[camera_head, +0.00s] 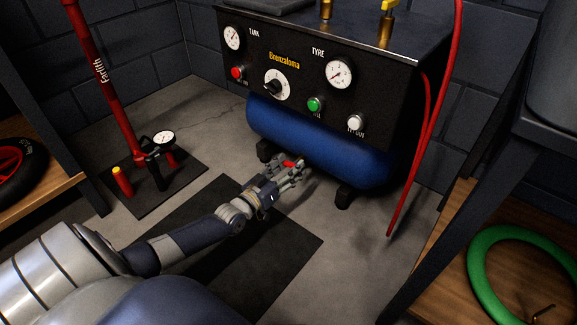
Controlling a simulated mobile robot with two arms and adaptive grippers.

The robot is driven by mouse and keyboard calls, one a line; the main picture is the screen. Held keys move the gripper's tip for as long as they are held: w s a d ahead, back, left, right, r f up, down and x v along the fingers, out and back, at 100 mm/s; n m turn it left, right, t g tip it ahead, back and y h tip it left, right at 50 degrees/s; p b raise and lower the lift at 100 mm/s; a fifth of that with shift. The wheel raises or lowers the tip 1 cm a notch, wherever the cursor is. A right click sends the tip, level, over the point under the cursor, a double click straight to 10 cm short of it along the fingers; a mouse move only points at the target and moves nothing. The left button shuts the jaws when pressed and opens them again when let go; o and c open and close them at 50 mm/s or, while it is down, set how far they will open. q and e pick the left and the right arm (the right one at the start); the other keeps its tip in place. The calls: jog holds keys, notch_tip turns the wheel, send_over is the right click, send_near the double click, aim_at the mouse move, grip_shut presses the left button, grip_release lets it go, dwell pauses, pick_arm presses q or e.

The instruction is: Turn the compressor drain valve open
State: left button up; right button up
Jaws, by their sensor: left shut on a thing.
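The compressor (300,75) stands against the back wall, a black panel box over a blue tank (318,142). A small red valve handle (290,163) shows at the low front of the tank. My left gripper (293,168) reaches in from the lower left and is shut on the red drain valve handle. The fingers partly hide the handle, so its exact angle is hard to tell. My right gripper is not in view.
A red floor pump (103,80) with a gauge stands on a dark mat at left. A red hose (425,130) hangs at the compressor's right. A bench with a green ring (482,284) is at lower right. A wheel (18,163) lies at far left.

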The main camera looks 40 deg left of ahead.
pick_arm(q)
jog(key=n+p, duration=0.1)
jog(key=n, duration=0.2)
jog(key=shift+n, duration=0.4)
jog(key=n, duration=0.3)
jog(key=shift+a+n, duration=0.1)
jog(key=shift+n, duration=0.2)
jog(key=n, duration=0.3)
jog(key=shift+f+n, duration=0.1)
jog(key=shift+n, duration=1.7)
jog(key=shift+a+n, duration=0.1)
jog(key=shift+n, duration=0.2)
jog(key=o, duration=1.1)
